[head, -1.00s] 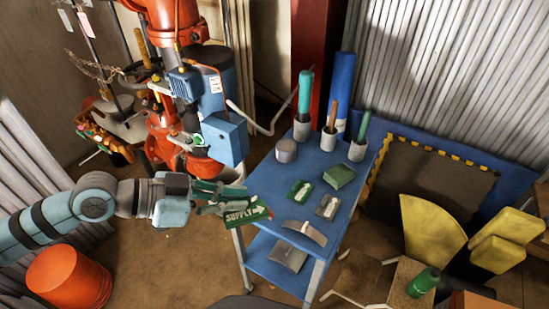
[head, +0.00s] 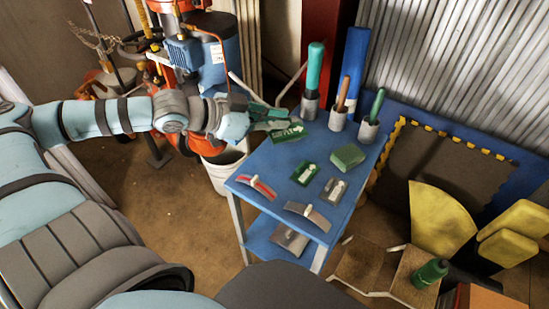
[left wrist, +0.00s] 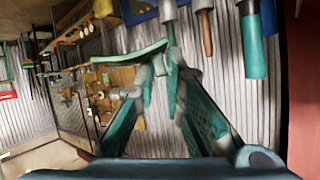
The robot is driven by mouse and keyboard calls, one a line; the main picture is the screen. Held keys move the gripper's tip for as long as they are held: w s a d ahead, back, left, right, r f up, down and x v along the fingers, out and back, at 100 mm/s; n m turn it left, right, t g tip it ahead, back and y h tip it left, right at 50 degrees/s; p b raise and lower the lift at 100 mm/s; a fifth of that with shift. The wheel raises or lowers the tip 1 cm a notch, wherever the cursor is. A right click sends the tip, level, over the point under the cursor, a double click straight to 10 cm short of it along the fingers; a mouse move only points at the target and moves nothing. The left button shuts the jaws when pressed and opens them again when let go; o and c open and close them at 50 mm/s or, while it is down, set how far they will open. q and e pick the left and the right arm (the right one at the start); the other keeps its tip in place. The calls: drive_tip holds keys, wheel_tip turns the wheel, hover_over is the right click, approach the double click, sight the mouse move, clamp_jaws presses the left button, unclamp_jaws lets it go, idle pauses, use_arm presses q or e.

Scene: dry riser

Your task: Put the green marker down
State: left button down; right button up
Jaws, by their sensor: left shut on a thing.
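The green marker (head: 289,133) is a flat green plate with white markings. My left gripper (head: 276,118) is shut on it at the far left part of the blue table (head: 275,163). Whether the plate touches the tabletop cannot be told. In the left wrist view the marker (left wrist: 128,53) shows nearly edge-on, as a thin green strip at the fingertips of my left gripper (left wrist: 158,68). My right gripper is not in view.
On the table are a green plate (head: 306,174), a grey plate (head: 334,190), a green block (head: 347,157), a red-marked plate (head: 258,186) and a grey curved plate (head: 307,215). Cups with upright tools (head: 338,118) line the back. A white bucket (head: 223,172) stands left.

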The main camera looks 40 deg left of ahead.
sight(262, 156)
use_arm(q)
drive_tip(key=w+a+n+t+y+b, duration=0.1)
drive_tip(key=w+a+n+y+b, duration=0.2)
drive_tip(key=a, duration=0.5)
drive_tip(key=shift+m+t, duration=0.3)
drive_tip(key=shift+m, duration=0.2)
drive_tip(key=f+b, duration=0.2)
drive_tip(key=f, duration=0.4)
drive_tip(key=w+f+b, duration=0.1)
drive_tip(key=f+b, duration=0.1)
drive_tip(key=f, duration=0.4)
drive_tip(key=f+b, duration=0.3)
drive_tip(key=f, duration=0.3)
drive_tip(key=shift+w+a+f, duration=0.1)
drive_tip(key=shift+w+f, duration=0.2)
drive_tip(key=shift+f, duration=0.05)
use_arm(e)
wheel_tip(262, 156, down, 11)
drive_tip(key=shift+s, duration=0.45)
use_arm(q)
drive_tip(key=c, duration=1.7)
unclamp_jaws()
drive_tip(key=shift+r, duration=0.1)
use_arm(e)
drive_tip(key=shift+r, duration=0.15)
